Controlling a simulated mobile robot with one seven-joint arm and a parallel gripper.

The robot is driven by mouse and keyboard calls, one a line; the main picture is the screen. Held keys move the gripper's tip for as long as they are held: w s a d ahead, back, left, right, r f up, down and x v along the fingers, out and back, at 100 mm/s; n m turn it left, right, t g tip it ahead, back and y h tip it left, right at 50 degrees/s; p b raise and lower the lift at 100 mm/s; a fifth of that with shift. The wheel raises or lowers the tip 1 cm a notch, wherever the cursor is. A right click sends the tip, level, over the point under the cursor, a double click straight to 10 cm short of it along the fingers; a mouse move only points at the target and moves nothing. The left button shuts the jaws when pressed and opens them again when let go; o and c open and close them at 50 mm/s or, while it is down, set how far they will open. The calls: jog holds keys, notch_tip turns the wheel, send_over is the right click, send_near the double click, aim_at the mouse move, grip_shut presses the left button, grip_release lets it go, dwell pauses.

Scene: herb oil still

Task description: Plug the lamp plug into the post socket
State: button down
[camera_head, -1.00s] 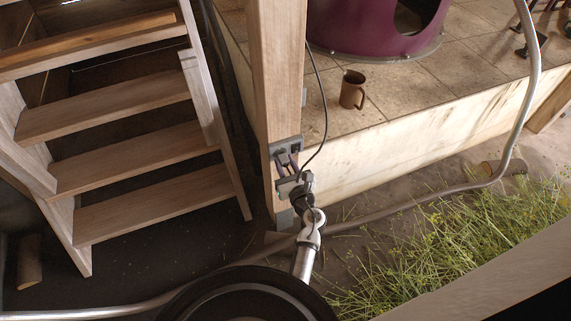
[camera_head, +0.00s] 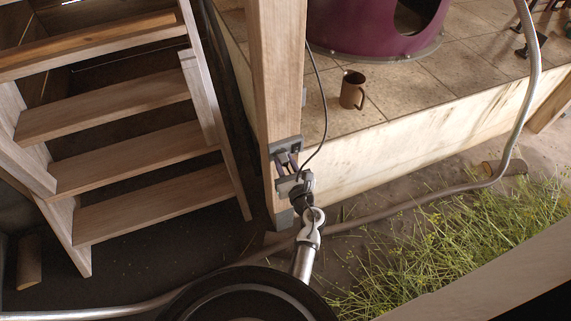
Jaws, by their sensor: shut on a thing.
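The post socket (camera_head: 294,145) is a dark grey box on the lower part of the wooden post (camera_head: 279,80). My gripper (camera_head: 288,165) is at the post, right in front of the socket, with its fingers pointing up to it. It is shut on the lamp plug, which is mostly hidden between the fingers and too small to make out. The dark lamp cable (camera_head: 325,115) hangs from above and curves down to my gripper. I cannot tell whether the plug sits in the socket or just before it.
Wooden stairs (camera_head: 130,155) stand on the left. A brown mug (camera_head: 352,90) and a purple still body (camera_head: 375,25) stand on the tiled ledge (camera_head: 420,80). A grey pipe (camera_head: 430,203) runs along the floor under my arm. Cut herbs (camera_head: 470,245) lie at the right.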

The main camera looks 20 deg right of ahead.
jog(key=shift+w, duration=0.45)
jog(key=c, duration=1)
grip_release()
jog(key=shift+s, duration=0.15)
